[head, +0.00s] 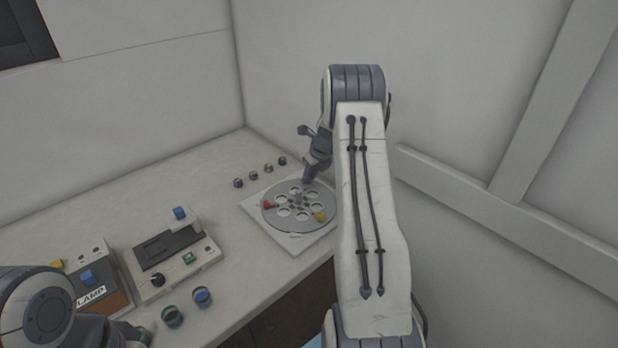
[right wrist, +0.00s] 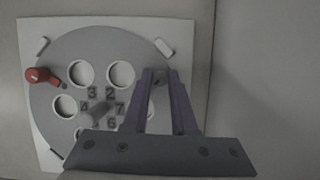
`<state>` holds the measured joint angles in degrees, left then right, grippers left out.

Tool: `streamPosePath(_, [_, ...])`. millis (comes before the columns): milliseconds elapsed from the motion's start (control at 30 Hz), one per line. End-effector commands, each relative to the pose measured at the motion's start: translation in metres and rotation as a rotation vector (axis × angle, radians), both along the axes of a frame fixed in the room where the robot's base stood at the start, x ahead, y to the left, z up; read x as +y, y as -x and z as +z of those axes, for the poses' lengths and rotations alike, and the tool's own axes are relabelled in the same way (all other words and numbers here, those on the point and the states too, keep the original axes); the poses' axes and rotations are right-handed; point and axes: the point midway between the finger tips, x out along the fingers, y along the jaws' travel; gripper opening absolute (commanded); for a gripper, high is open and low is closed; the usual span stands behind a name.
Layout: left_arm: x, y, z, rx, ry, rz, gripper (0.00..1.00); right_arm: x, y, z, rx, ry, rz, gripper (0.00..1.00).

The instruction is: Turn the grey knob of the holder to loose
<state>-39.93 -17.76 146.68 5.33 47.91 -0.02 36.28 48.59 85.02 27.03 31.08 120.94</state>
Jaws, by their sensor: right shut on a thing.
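The holder is a pale square plate (head: 297,245) with a grey round disc (head: 270,222) that has several round holes and printed numbers. A red knob (head: 270,205) sits at its left edge and a yellow knob (head: 319,216) at its front right. My right gripper (head: 307,181) reaches down to the back of the disc. In the right wrist view its fingers (right wrist: 160,75) are closed on the grey knob (right wrist: 159,82) near the disc's edge, which they mostly hide. A grey post (right wrist: 98,112) stands at the disc's middle.
Several small dark knobs (head: 253,175) stand in a row behind the plate. Two round jars (head: 172,316) are near the front edge. Walls close the back and right.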

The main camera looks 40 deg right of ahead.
Motion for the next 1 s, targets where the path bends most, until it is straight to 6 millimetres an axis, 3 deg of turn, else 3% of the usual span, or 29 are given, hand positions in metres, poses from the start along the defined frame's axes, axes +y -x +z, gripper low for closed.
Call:
streamPosePath(500, [0.0, 0.0, 0.013, 0.0, 0.0, 0.0, 0.5, -0.003, -0.001, 0.001, 0.0, 0.001, 0.387, 0.0])
streamPosePath(1000, [0.0, 0.0, 0.017, 0.0, 0.0, 0.0, 0.5, -0.003, -0.001, 0.0, 0.0, 0.002, 0.497, 0.0])
